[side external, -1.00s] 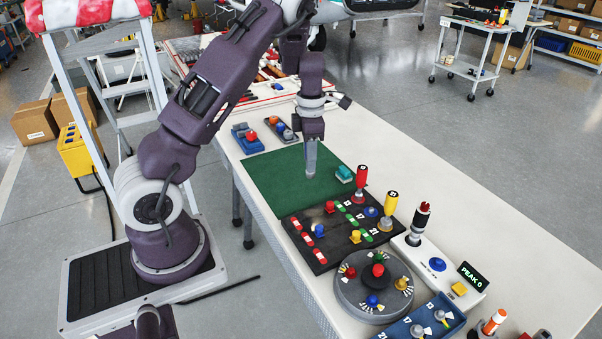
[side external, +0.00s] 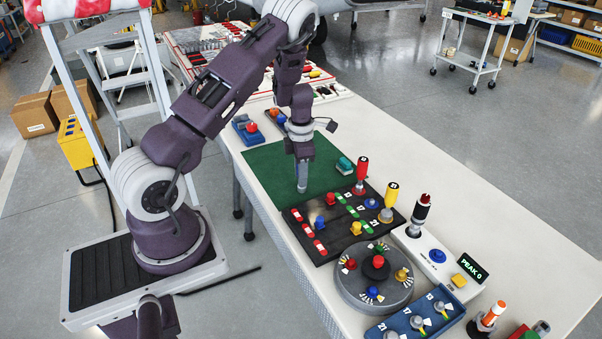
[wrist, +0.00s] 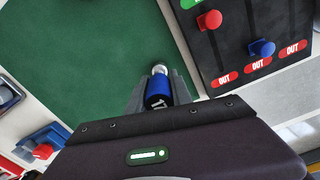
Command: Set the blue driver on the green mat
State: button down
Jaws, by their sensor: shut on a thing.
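The blue driver (wrist: 168,94), marked 17, is between the fingers of my gripper (wrist: 161,82) in the wrist view, with its silver end pointing outward. My gripper is shut on it. In the side view my gripper (side external: 302,184) points down over the front part of the green mat (side external: 262,172), close to the black board. The driver is not clearly seen there, and I cannot tell whether it touches the mat. The green mat also fills much of the wrist view (wrist: 80,55).
A black board (side external: 338,245) with coloured knobs adjoins the mat. Red (side external: 361,172) and yellow (side external: 390,195) drivers stand upright on it. A round grey dial (side external: 350,290) is nearer the camera. Most of the mat is clear.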

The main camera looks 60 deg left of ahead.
jog(key=c, duration=1.1)
grip_release()
jog(key=shift+c, duration=0.2)
